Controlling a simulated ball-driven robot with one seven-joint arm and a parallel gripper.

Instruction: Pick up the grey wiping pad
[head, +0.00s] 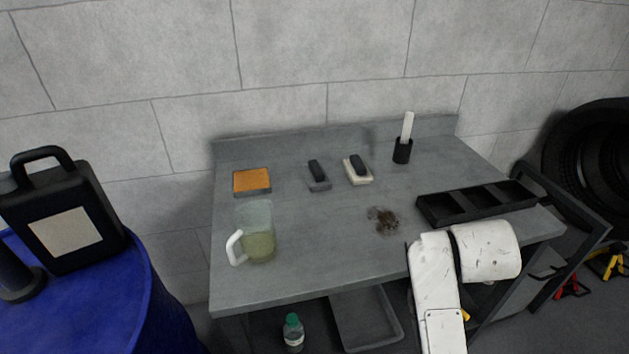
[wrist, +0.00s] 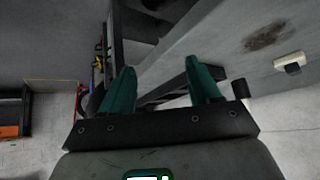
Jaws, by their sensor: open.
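The grey wiping pad (head: 319,184) has a black handle on top and lies on the workbench near its back, in the head view. A similar pad, cream with a black handle (head: 358,176), lies just right of it. The cream pad also shows in the wrist view (wrist: 289,61); I cannot make out the grey pad there. My gripper (wrist: 160,86) is open, with its green fingers apart and nothing seen between them. The head view shows my white arm at the bench's front right, but not the fingers.
On the grey workbench (head: 305,267) are an orange pad (head: 251,180), a jug with yellowish liquid (head: 257,244), a brown dirt patch (head: 383,220), a black cup with a white stick (head: 402,150) and a black divided tray (head: 477,204). A blue drum (head: 90,305) bears a black canister (head: 62,215).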

